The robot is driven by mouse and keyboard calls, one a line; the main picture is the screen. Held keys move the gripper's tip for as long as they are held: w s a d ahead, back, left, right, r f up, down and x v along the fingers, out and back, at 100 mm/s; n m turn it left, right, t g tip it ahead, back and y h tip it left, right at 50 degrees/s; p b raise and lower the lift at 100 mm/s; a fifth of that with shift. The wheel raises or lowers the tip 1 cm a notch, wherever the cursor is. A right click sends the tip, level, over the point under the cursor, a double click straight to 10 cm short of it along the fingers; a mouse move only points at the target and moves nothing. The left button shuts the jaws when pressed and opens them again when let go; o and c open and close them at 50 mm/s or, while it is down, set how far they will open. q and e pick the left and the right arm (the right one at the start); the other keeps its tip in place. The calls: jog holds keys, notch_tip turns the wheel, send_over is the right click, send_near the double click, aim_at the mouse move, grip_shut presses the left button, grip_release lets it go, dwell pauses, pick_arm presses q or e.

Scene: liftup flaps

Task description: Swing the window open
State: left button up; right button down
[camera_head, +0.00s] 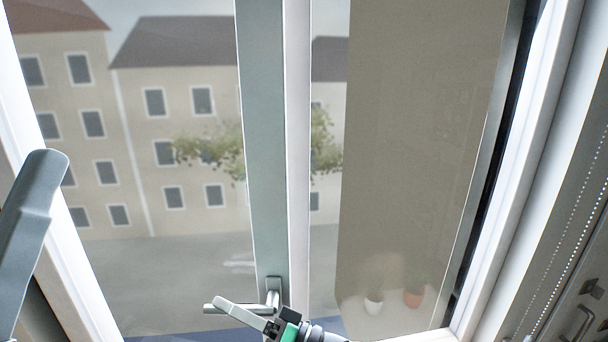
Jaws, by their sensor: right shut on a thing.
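The window has a tall grey-green upright bar (262,130) with a white upright bar (297,150) beside it. A grey window handle (273,288) sits low on the grey-green bar, its lever pointing left, roughly level. My right gripper (243,312) comes in from the bottom edge and is shut on the handle's lever; one pale finger shows in front of it and the rest of the grip is partly hidden. I cannot tell from this view whether the sash stands away from its frame. My left gripper is not in view.
A grey rounded bar (30,215) stands close at the far left; I cannot tell what it belongs to. White frame sides (535,150) border the window. Metal fittings (590,288) are at lower right.

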jog(key=s+a+m+t+h+p, duration=0.1)
jog(key=s+t+p, duration=0.1)
jog(key=s+p, duration=0.4)
jog(key=p, duration=0.5)
jog(key=shift+m+t+p, duration=0.3)
dwell(0.5)
jog(key=shift+a, duration=0.1)
jog(key=shift+s+a+m+t+h+p, duration=0.3)
jog(key=shift+s+t, duration=0.15)
jog(key=shift+s, duration=0.5)
jog(key=shift+s+a+m+t+h+p, duration=0.15)
jog(key=shift+s+a+m+t+p, duration=0.2)
jog(key=shift+s, duration=0.6)
jog(key=shift+s+a+m+t+h+p, duration=0.2)
jog(key=shift+s+t, duration=0.3)
jog(key=shift+s, duration=0.45)
